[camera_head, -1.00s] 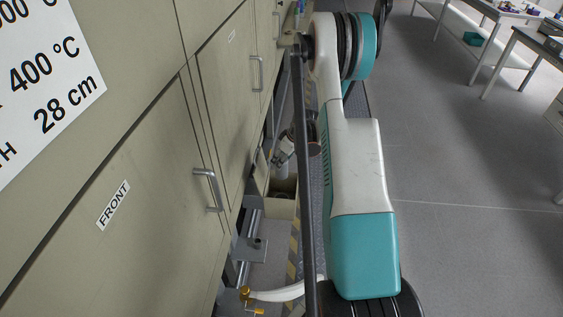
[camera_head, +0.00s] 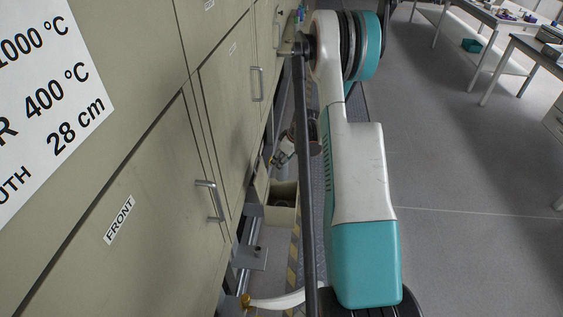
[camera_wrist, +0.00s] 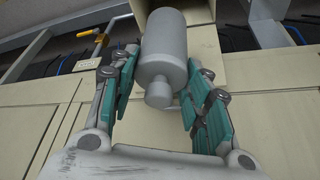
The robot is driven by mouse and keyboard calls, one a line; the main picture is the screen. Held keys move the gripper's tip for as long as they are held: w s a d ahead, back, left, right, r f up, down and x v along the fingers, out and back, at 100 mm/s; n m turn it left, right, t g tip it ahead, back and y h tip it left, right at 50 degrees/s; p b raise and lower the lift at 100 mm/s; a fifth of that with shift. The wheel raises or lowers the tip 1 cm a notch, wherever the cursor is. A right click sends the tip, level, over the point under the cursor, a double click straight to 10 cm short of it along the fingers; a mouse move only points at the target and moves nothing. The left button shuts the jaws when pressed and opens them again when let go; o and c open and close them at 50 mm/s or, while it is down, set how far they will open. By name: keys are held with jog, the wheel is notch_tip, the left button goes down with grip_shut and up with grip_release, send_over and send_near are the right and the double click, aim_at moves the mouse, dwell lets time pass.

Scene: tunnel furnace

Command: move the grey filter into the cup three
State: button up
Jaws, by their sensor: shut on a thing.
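The grey filter (camera_wrist: 166,50), a smooth cylinder with a narrower neck, fills the upper middle of the wrist view. My gripper (camera_wrist: 160,84) is shut on it, with teal-padded fingers on both sides and the neck towards my palm. In the head view my gripper (camera_head: 280,156) is small and partly hidden beside the furnace wall, behind a dark upright bar; the filter cannot be made out there. No cup can be identified as cup three in either view.
A beige open-topped box (camera_head: 283,211) stands low beside the furnace (camera_head: 150,140). Beige panels and an opening (camera_wrist: 206,10) lie beyond the filter in the wrist view. A yellow-handled valve (camera_wrist: 98,40) is at upper left. Open floor (camera_head: 470,160) lies right of my arm.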

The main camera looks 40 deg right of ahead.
notch_tip(320, 180, up, 13)
jog(key=p, duration=0.6)
dwell(1.0)
jog(key=shift+f, duration=0.1)
jog(key=s+d+b, duration=0.1)
jog(key=s+d, duration=0.5)
jog(key=s, duration=0.1)
jog(key=shift+s+d+b, duration=0.25)
jog(key=shift+s+b, duration=0.05)
jog(key=shift+b, duration=0.05)
dwell(0.4)
